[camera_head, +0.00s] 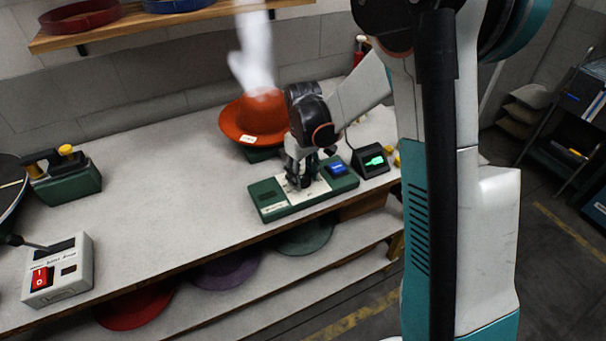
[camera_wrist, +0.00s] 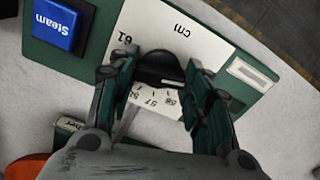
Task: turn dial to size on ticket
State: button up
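A black dial (camera_wrist: 160,67) sits on a white scale plate (camera_wrist: 184,31) with printed numbers around it, set in a green panel (camera_head: 270,199) on the bench. Numbers such as 57 and 58 show, partly covered. My gripper (camera_head: 299,181) points down over the plate, and in the wrist view its fingers (camera_wrist: 161,75) flank the dial on both sides with no clear gap at the tips. The dial's pointer cannot be made out. An orange hat (camera_head: 252,119) behind the panel carries a small white ticket (camera_head: 248,139), too small to read.
A blue Steam button (camera_head: 337,168) sits on the panel's right part, beside a small black display (camera_head: 370,160) lit green. A switch box (camera_head: 58,270) and a green block with a handle (camera_head: 66,178) stand on the left. The bench's middle is clear.

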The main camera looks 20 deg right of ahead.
jog(key=shift+m, duration=0.3)
jog(key=m, duration=1.3)
jog(key=shift+m, duration=2.2)
jog(key=o, duration=1.1)
jog(key=shift+c, duration=0.2)
